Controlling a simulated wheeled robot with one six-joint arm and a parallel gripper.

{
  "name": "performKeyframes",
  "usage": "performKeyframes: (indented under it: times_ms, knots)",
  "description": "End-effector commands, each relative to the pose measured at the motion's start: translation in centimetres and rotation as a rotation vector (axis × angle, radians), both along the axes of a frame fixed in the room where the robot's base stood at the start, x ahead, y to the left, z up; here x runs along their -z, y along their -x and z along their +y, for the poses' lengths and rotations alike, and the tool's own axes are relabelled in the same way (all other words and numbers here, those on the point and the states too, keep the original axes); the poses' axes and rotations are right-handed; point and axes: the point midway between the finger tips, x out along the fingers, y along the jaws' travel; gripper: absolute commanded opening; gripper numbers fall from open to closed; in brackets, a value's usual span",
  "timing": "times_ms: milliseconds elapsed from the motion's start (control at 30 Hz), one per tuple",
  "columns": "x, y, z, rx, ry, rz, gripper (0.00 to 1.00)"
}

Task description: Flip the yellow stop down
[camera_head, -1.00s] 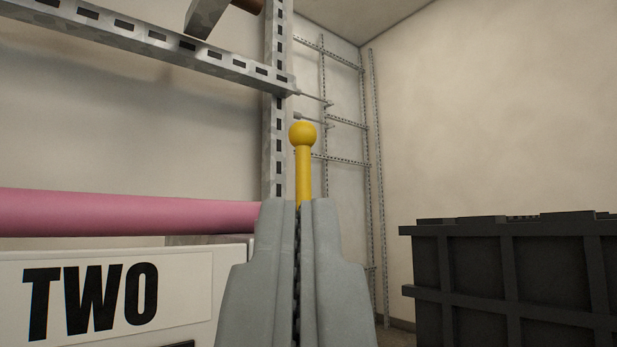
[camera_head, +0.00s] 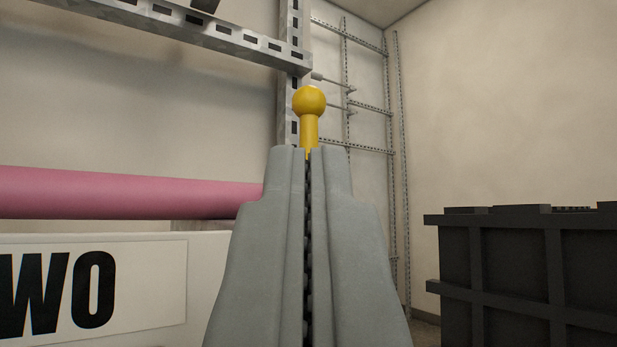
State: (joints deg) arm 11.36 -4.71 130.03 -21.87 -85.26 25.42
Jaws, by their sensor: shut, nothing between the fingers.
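The yellow stop (camera_head: 309,104) is a rod with a round ball on its top. It stands upright just beyond my fingertips, near the middle of the camera view. My gripper (camera_head: 310,152) is shut, its two grey fingers pressed together, pointing forward and up. The fingertips overlap the lower part of the yellow rod in the picture and hide its base. I cannot tell whether they touch it.
A pink pipe (camera_head: 130,193) runs at the left above a white panel (camera_head: 205,300) with large black letters. A slotted metal frame (camera_head: 225,38) stands behind. A black crate (camera_head: 530,275) is at the right. Bare wall shows between the frame and the crate.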

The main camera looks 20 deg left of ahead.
Motion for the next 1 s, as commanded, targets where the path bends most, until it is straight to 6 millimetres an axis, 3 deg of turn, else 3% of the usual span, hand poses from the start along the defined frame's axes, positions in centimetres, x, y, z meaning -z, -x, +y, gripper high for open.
performKeyframes:
  times_ms: [367, 633, 1000]
  knots:
    - [-4.8, -4.4, 1.7, -0.001, 0.000, -0.002, 0.00]
    - [-4.7, -7.5, 2.8, -0.001, -0.002, 0.002, 0.00]
    - [-4.7, -8.2, 3.0, 0.000, -0.001, 0.000, 0.00]
